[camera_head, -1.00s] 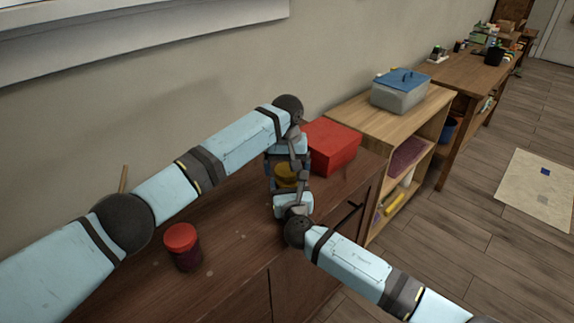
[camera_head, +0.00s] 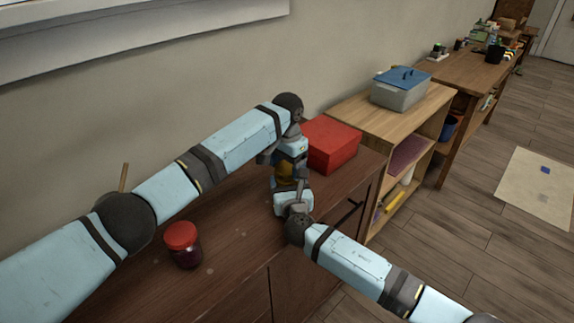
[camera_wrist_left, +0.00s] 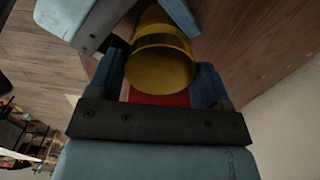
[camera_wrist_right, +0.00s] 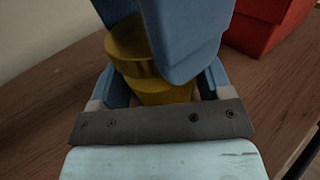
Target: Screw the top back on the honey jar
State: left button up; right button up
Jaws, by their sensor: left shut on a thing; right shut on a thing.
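The yellow honey jar (camera_head: 284,172) is partly hidden between my two grippers above the dark cabinet. My left gripper (camera_head: 286,163) is shut on its yellow top; in the left wrist view the top (camera_wrist_left: 160,70) sits between the blue fingers. My right gripper (camera_head: 288,187) is shut on the jar body, which shows in the right wrist view (camera_wrist_right: 165,92) below the top (camera_wrist_right: 130,45). The top is over the jar's mouth; I cannot tell whether it is threaded on.
A red-lidded jar with dark contents (camera_head: 183,245) stands on the cabinet (camera_head: 225,215) at the left. A red box (camera_head: 331,145) is just behind and right of my grippers. A shelf unit (camera_head: 420,120) with a blue-lidded bin (camera_head: 400,88) stands to the right.

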pick_arm(q)
jog(key=o, duration=1.1)
jog(key=shift+c, duration=0.2)
jog(key=shift+r, duration=0.15)
notch_tip(320, 180, up, 12)
pick_arm(e)
jog(key=o, duration=1.8)
jog(key=shift+c, duration=0.2)
